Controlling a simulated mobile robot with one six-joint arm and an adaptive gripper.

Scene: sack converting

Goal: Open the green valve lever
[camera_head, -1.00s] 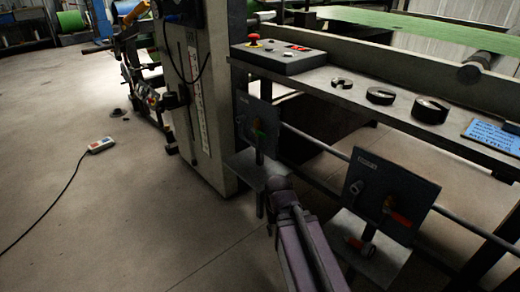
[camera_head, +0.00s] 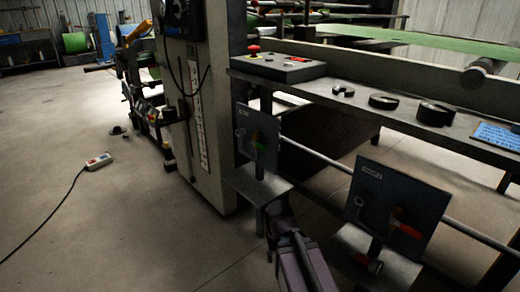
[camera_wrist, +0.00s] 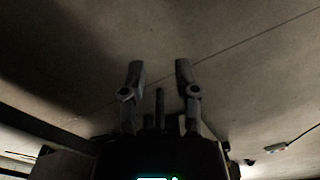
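The green valve lever (camera_head: 262,147) is a small green piece on the dark upright left valve panel (camera_head: 243,145), near the middle of the head view. Its exact angle is too small to tell. My arm rises from the bottom of the head view, below and slightly right of that panel, and I cannot make out the fingers there. In the wrist view my gripper (camera_wrist: 159,72) has its two fingers well apart with nothing between them. It faces bare floor, and the green lever does not show in that view.
A second panel with an orange-red lever (camera_head: 407,230) stands to the right. A grey shelf (camera_head: 310,90) with a control box (camera_head: 285,68) and black rings (camera_head: 383,102) runs above. A horizontal bar (camera_head: 325,160) passes by the panels. A corded pendant (camera_head: 98,161) lies on open floor at left.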

